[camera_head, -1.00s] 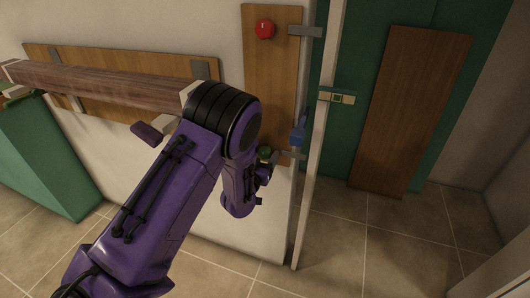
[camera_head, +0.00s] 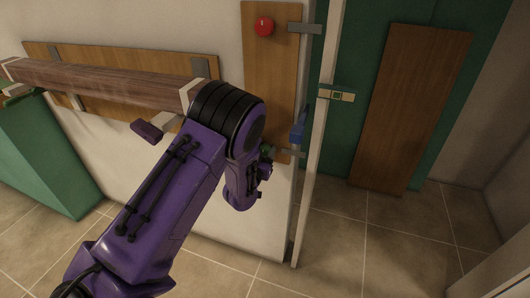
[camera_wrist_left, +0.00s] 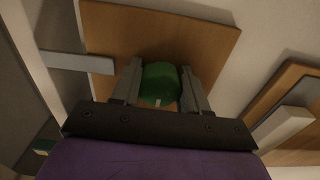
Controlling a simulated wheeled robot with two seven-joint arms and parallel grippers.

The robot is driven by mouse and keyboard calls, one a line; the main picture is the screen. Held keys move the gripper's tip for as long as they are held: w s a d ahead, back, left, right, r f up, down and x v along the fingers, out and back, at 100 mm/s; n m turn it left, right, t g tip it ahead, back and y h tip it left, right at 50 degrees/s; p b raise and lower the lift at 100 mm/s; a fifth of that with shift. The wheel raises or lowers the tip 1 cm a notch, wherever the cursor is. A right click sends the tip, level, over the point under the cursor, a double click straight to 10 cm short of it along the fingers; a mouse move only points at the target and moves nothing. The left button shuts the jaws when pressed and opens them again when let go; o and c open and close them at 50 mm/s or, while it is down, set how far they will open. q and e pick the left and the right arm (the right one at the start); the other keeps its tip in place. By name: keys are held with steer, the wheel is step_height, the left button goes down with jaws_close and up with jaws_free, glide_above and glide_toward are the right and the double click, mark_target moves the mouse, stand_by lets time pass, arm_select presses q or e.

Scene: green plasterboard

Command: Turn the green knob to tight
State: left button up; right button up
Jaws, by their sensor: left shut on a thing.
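The green knob (camera_wrist_left: 160,84) sits on a wooden board, between the two fingers of my left gripper (camera_wrist_left: 160,92) in the left wrist view. The fingers are shut on its sides. A small pale mark shows on the knob's near face. In the head view only a bit of the green knob (camera_head: 266,150) shows beside my purple left wrist, low on the board. My left gripper (camera_head: 268,160) is mostly hidden there by the wrist. My right gripper is not in view.
A red knob (camera_head: 264,27) is higher on the same wooden board (camera_head: 270,75). A blue handle (camera_head: 298,128) and a white door edge (camera_head: 318,150) stand close to the right. A wooden handrail (camera_head: 100,82) runs along the wall at left. The tiled floor (camera_head: 350,240) is clear.

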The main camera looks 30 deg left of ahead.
arm_select(q)
steer(key=o, duration=1)
steer(key=shift+f, duration=0.2)
steer(key=shift+o, duration=0.2)
steer(key=shift+s, duration=0.1)
steer(key=b+v, duration=0.1)
steer(key=v, duration=0.9)
steer(key=shift+s, duration=0.2)
steer(key=s+d+f+n+g, duration=0.25)
steer(key=s+f+g, duration=0.65)
steer(key=s+f, duration=0.6)
steer(key=s+d+f+n+g+p, duration=0.1)
steer(key=s+f+g, duration=0.1)
steer(key=s+f, duration=0.3)
steer(key=s+d+f+g+h, duration=0.1)
steer(key=s+f+g, duration=0.2)
steer(key=s, duration=0.6)
steer(key=shift+f+n+p, duration=0.35)
steer(key=shift+f+p, duration=0.05)
steer(key=shift+f, duration=0.45)
